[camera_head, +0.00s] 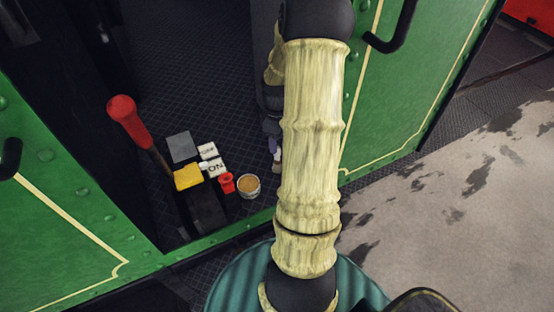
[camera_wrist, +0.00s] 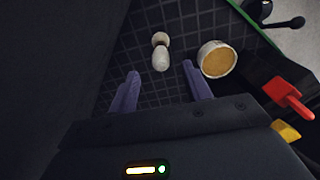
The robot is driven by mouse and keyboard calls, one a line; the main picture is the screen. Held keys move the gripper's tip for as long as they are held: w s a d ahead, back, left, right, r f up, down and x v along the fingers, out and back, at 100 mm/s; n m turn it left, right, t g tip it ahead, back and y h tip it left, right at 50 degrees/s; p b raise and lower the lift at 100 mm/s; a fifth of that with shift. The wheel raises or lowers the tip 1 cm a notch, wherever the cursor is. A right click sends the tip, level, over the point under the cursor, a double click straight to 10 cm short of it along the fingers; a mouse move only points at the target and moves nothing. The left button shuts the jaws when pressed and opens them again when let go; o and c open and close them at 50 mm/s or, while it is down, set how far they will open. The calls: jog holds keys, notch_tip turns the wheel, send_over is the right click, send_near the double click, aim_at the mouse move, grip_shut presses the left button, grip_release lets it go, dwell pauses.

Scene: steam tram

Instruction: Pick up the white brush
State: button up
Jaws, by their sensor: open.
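A white tub with tan contents (camera_wrist: 217,60) stands right of the brush. Green panels (camera_head: 390,110) flank the doorway.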

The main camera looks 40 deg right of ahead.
notch_tip(320, 180, down, 4)
jog(key=shift+r, duration=0.25)
jog(key=shift+s+f+p, duration=0.15)
jog(key=shift+f+p, duration=0.8)
jog(key=shift+f, duration=1.6)
jog(key=shift+c, duration=0.4)
grip_shut()
